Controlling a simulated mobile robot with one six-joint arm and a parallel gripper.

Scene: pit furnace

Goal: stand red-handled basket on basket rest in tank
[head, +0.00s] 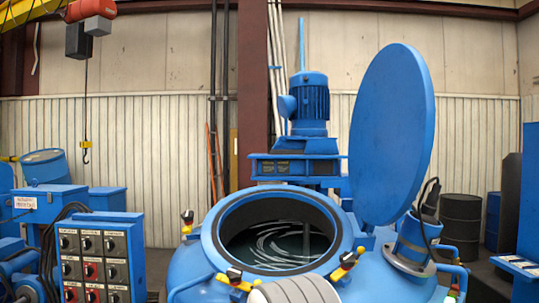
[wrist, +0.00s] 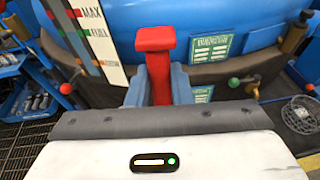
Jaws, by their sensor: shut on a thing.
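In the wrist view my gripper (wrist: 158,88) is shut on a red T-shaped handle (wrist: 155,42), which stands up between the two blue-grey fingers. It looks like the handle of the red-handled basket; the basket's body is hidden behind the gripper. The head view shows the blue tank (head: 225,205) with its round mouth open and swirling dark liquid inside. I cannot make out the basket rest in the tank. Only a pale part of my arm shows at the bottom of the head view, in front of the tank; the gripper is out of that view.
The round blue lid (head: 393,135) stands raised right of the mouth. A blue motor (head: 308,100) rises behind it. Yellow-and-red clamps (head: 345,265) sit around the rim. A control panel (head: 95,265) stands at left. A wire basket (wrist: 300,115) lies at right in the wrist view.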

